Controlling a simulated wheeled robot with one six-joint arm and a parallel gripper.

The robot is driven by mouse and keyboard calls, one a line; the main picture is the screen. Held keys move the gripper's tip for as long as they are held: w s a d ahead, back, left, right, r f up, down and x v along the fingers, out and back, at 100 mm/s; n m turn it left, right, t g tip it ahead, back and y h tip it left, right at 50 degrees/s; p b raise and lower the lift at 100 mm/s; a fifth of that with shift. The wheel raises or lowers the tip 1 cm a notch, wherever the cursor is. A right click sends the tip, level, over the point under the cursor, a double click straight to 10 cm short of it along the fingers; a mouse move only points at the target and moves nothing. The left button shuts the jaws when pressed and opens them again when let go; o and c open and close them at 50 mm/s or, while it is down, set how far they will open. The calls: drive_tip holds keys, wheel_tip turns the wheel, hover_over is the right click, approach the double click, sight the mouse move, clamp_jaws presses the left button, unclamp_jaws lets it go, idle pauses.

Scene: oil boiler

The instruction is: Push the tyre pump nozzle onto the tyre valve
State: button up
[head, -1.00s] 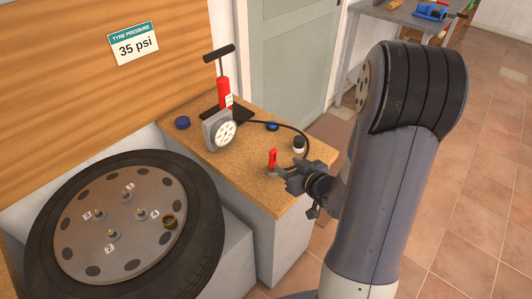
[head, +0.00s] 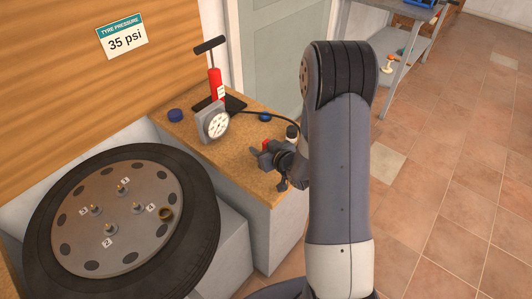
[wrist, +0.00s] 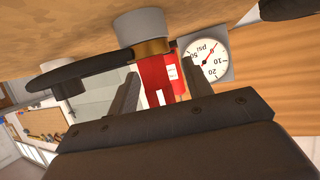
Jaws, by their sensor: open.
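The tyre pump's red nozzle (head: 266,146) is upright on the bench near its front right corner, largely hidden by my gripper (head: 262,157). In the wrist view, which is upside down, the red nozzle (wrist: 154,78) with a brass collar and grey base sits between the fingers of my gripper (wrist: 162,85). The fingers are apart and do not visibly clamp it. A black lever or hose (wrist: 90,69) reaches out from it. The tyre (head: 200,235) lies flat at the left; its hub has several numbered studs and a brass fitting (head: 165,214), possibly the valve.
The red pump (head: 215,83) and its round gauge (head: 217,123) stand at the back of the bench (head: 190,133). A blue cap (head: 176,115) and a small dark bottle (head: 292,131) are on the bench. Open tiled floor (head: 440,190) is at the right.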

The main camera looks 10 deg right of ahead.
drive_tip(key=shift+w, duration=0.1)
clamp_jaws()
idle(0.5)
wheel_tip(320, 180, up, 10)
drive_tip(key=shift+p, duration=0.4)
idle(0.5)
